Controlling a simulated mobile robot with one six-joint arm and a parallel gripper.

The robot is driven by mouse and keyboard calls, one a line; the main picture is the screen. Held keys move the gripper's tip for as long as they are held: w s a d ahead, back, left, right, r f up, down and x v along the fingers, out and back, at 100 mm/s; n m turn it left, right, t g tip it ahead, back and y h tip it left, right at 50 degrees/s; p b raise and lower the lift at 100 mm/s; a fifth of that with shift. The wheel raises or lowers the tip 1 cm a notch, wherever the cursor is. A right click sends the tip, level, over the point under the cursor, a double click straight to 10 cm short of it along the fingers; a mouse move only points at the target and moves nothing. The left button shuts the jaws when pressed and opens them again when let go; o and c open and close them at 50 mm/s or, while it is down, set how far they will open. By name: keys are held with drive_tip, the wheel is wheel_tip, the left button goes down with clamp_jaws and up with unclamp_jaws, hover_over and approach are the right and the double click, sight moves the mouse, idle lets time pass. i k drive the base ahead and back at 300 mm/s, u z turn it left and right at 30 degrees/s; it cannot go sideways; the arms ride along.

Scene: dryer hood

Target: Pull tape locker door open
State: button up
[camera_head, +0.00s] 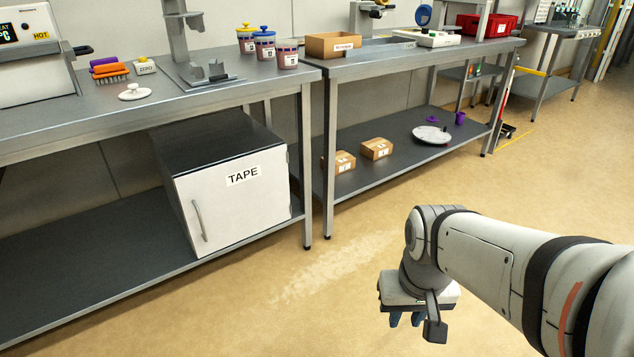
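The tape locker (215,150) is a dark box with a white front door (240,205) labelled TAPE. It stands on the lower shelf of the left workbench. The door looks shut. A curved grey vertical handle (199,220) is on the door's left side. My gripper (405,319) hangs over the floor to the right of the locker, well apart from the door. It points downward, and blue fingertips show under its body. The arm and gripper body hide most of the fingers, so I cannot tell their opening. I see nothing held.
The left bench's steel leg (307,165) stands just right of the locker. Its lower shelf (75,275) is bare left of the locker. The right bench's lower shelf holds small cardboard boxes (376,148) and a round plate (432,134). The floor (310,300) before the locker is clear.

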sight(224, 203)
drive_tip(key=z, duration=0.05)
drive_tip(key=i, duration=1)
drive_tip(key=u, duration=0.05)
